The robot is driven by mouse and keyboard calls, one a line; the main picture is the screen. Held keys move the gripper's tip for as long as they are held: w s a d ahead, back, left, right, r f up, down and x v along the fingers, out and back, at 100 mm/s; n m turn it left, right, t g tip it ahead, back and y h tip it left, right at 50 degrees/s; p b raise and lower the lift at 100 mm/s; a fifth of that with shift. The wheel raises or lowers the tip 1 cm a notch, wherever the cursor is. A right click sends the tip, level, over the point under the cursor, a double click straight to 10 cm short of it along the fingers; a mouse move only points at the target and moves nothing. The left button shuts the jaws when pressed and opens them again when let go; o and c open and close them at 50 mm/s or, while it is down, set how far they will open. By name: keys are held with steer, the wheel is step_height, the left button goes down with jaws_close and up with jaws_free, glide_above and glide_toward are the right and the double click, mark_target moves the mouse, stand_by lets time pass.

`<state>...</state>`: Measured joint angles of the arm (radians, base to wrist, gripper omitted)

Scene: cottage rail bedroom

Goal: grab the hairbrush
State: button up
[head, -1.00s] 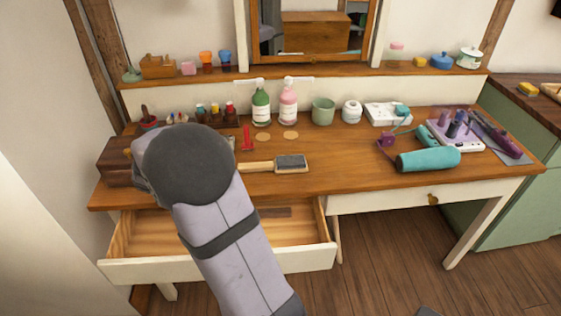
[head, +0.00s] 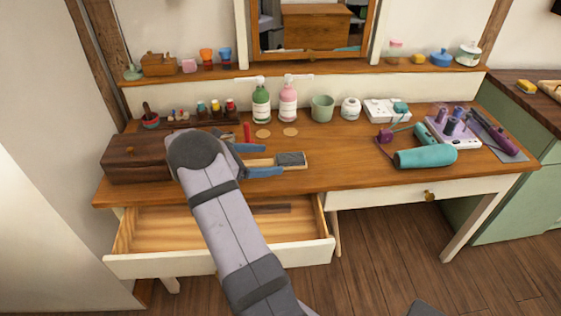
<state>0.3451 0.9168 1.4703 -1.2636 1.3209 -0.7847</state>
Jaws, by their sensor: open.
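The hairbrush (head: 291,160) lies on the wooden vanity table, its dark rectangular bristle pad facing up in a pale wooden head. Its light handle points left toward my arm and is partly hidden. My gripper (head: 266,160) is open, with blue fingers, one on the far side and one on the near side of the handle in the picture. Whether the fingers are down at the handle's height or above it, I cannot tell. My arm covers the area left of the handle.
A wooden box (head: 135,158) stands left of my gripper. A green bottle (head: 261,104) and a pink bottle (head: 288,104) stand behind the brush. A teal hair dryer (head: 425,157) lies right. The open drawer (head: 220,263) is below; the tabletop's middle right is clear.

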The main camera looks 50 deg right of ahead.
mark_target(280, 160)
steer(key=shift+p+x, duration=0.55)
steer(key=shift+x, duration=2.7)
steer(key=shift+s+a+f, duration=0.1)
steer(key=shift+s+a, duration=0.05)
steer(key=shift+a, duration=0.05)
steer(key=shift+c, duration=0.7)
steer(key=c, duration=1.2)
